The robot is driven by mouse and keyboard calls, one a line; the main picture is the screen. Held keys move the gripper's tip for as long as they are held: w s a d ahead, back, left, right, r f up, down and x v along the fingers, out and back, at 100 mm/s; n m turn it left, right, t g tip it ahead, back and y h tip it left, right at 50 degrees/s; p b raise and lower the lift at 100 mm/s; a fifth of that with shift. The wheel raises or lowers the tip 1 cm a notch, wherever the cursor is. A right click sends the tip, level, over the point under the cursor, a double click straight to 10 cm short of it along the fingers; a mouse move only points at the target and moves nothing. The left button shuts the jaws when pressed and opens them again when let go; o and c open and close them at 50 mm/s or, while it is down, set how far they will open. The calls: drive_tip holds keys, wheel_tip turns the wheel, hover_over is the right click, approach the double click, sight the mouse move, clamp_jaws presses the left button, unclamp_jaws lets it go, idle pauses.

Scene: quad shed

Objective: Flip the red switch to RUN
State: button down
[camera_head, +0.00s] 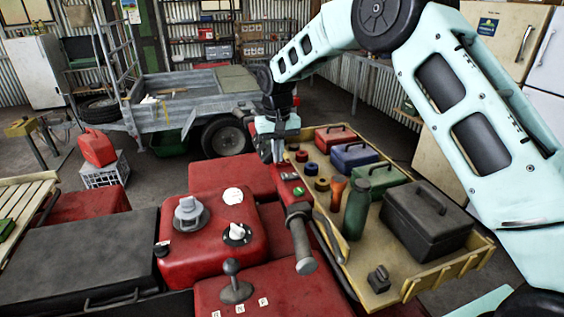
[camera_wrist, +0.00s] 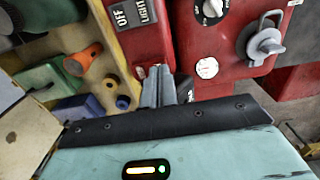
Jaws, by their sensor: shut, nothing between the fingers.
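The red switch housing (camera_head: 288,182) sits on the handlebar in the head view, with a green button (camera_head: 298,191) on it. In the wrist view the red housing (camera_wrist: 122,42) carries a black label (camera_wrist: 135,14) reading OFF and LIGHTS. A small red and white patch (camera_wrist: 141,72) beside my fingertips may be the red switch; its position cannot be read. My gripper (camera_head: 272,158) points down at the far end of the housing. In the wrist view my gripper (camera_wrist: 157,72) is shut and empty, its fingertips at the housing's end. Whether they touch it is unclear.
A yellow rack (camera_head: 440,275) right of the handlebar holds a green bottle (camera_head: 356,209), an orange flashlight (camera_head: 338,189) and several toolboxes. The red tank (camera_head: 215,265) with a grey cap (camera_head: 190,212) lies left. A gear lever (camera_head: 233,275) stands in front.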

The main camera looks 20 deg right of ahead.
drive_tip(key=shift+f, duration=0.2)
drive_tip(key=shift+r, duration=0.2)
drive_tip(key=shift+r+p, duration=2.5)
drive_tip(key=shift+r, duration=0.9)
